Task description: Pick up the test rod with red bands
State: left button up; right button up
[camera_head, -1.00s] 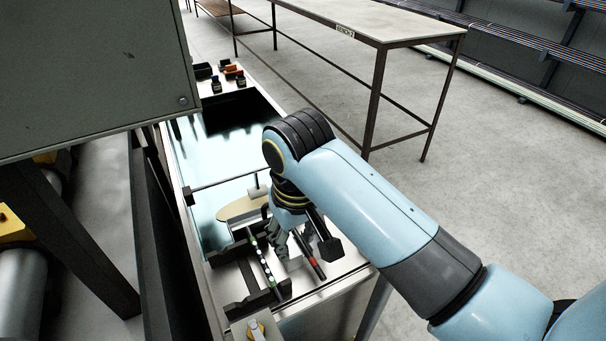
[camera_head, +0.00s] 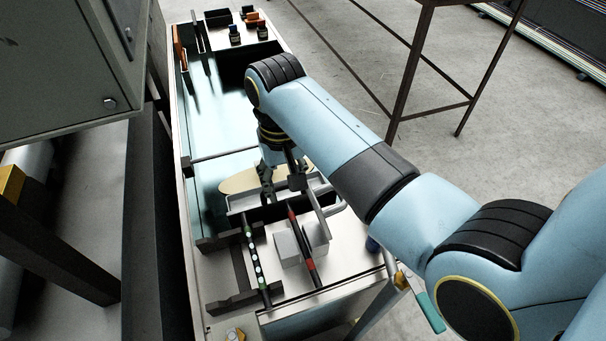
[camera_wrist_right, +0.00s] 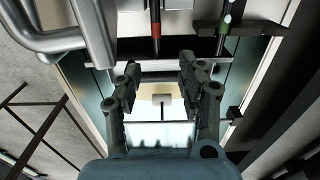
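The test rod with red bands (camera_head: 309,264) is dark and lies beside white blocks at the near end of the bench in the head view. Its red-banded end also shows at the top of the right wrist view (camera_wrist_right: 155,30). A second dark rod with green and white bands (camera_head: 254,255) lies to its left, across dark brackets. My right gripper (camera_head: 267,188) points down beyond the far end of the red-banded rod. In the right wrist view its two fingers (camera_wrist_right: 158,80) stand apart with nothing between them. My left gripper is not in view.
White blocks (camera_head: 288,247) stand close to the red-banded rod. A metal tray with a bar handle (camera_head: 318,192) is beside my right gripper. Dark brackets (camera_head: 240,275) hold the other rod. Small bottles (camera_head: 235,35) stand at the bench's far end. A grey cabinet (camera_head: 60,70) is at left.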

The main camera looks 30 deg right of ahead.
aim_at(289, 208)
jog(key=f, duration=0.7)
jog(key=shift+s+d+f, duration=0.2)
jog(key=shift+f, duration=0.1)
grip_shut()
